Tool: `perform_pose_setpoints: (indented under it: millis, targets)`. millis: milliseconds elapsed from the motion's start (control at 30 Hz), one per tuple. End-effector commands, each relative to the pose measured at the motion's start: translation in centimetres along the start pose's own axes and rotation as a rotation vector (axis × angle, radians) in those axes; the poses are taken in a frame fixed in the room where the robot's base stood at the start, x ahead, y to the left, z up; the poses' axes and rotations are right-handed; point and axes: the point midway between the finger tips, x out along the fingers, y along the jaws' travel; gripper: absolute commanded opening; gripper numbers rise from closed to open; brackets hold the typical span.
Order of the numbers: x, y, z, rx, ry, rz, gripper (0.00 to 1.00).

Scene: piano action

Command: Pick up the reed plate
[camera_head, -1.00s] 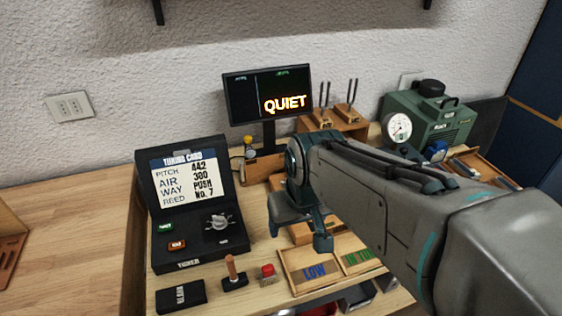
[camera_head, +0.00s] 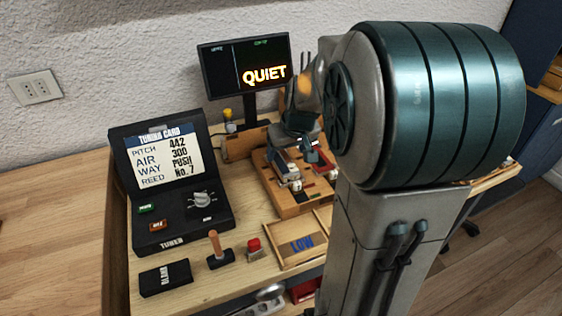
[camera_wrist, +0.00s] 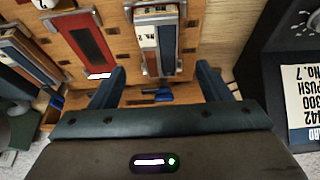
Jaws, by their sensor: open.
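Several reed plates sit in a wooden rack (camera_head: 300,205) behind the LOW tray. My gripper (camera_wrist: 160,70) is open, with one dark blue finger on each side of this plate and no clear contact. In the head view my gripper (camera_head: 314,152) hangs over the rack, partly hidden by my arm. Another labelled plate (camera_wrist: 28,52) lies at the wrist view's left.
A red inset piece (camera_wrist: 85,38) is beside the plate. The tuner (camera_head: 180,205) carries a card reading PUSH and No. 7. A QUIET screen (camera_head: 245,65) stands behind.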

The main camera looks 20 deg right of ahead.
Motion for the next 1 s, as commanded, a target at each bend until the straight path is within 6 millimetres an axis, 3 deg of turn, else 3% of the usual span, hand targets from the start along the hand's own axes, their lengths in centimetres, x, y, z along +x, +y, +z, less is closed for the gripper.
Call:
perform_pose_setpoints:
  millis: [233,500,833,867,1000]
  targets:
    - [1.7,0.0,0.1,0.001,-0.003,-0.001,0.71]
    - [5.2,0.0,0.2,0.000,-0.002,-0.001,0.71]
    - [5.9,0.0,0.2,0.001,0.000,0.000,0.71]
    - [5.9,0.0,0.2,0.001,0.000,0.000,0.68]
    - [5.9,0.0,0.2,0.001,0.000,0.000,0.29]
